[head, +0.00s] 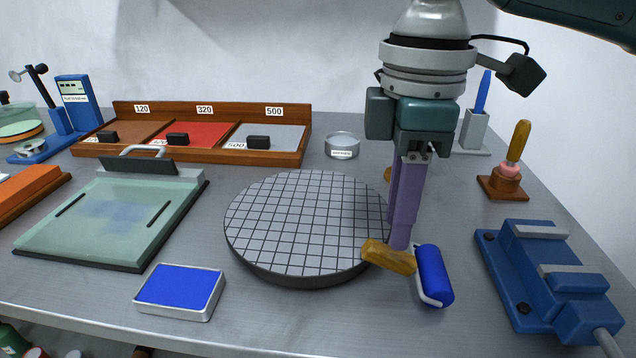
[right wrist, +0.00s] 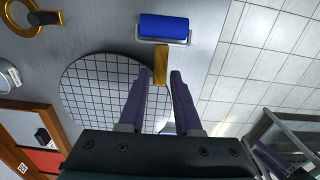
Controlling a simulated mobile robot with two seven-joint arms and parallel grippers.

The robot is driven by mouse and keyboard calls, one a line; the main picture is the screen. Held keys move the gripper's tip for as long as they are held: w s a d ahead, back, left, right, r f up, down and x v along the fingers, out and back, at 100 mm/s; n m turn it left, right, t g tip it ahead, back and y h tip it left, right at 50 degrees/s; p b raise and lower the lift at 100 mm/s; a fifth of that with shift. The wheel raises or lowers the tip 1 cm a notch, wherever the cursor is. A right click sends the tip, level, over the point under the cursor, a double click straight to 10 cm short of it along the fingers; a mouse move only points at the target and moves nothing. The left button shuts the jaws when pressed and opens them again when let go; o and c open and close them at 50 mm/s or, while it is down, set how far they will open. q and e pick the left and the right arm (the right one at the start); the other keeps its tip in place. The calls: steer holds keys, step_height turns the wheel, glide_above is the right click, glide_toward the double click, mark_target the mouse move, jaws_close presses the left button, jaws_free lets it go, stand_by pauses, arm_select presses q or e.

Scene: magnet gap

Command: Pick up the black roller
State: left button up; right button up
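No black roller shows; the roller in view has a blue drum (head: 433,275) in a metal frame and a wooden handle (head: 388,257). It lies on the grey table just right of the round gridded plate. The drum (right wrist: 163,28) also shows at the top of the right wrist view, its handle (right wrist: 161,66) pointing down. My right gripper (head: 402,247) points down at the handle. Its fingers are apart, one on each side of the handle in the right wrist view (right wrist: 163,75). I cannot tell whether they touch it. My left gripper is not in view.
The round gridded plate (head: 300,215) is close left of the gripper. A blue vise-like block (head: 545,275) stands to the right. A blue pad in a tin (head: 180,290) lies front left. A wooden tray (head: 215,152) with numbered compartments is behind. The table's front edge is near.

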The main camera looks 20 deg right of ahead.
mark_target(396, 253)
step_height(396, 253, down, 6)
steer(key=shift+s+d+r+b, duration=0.1)
steer(key=shift+s+r+b, duration=0.1)
steer(key=shift+b, duration=0.3)
jaws_close()
steer(key=shift+w, duration=0.1)
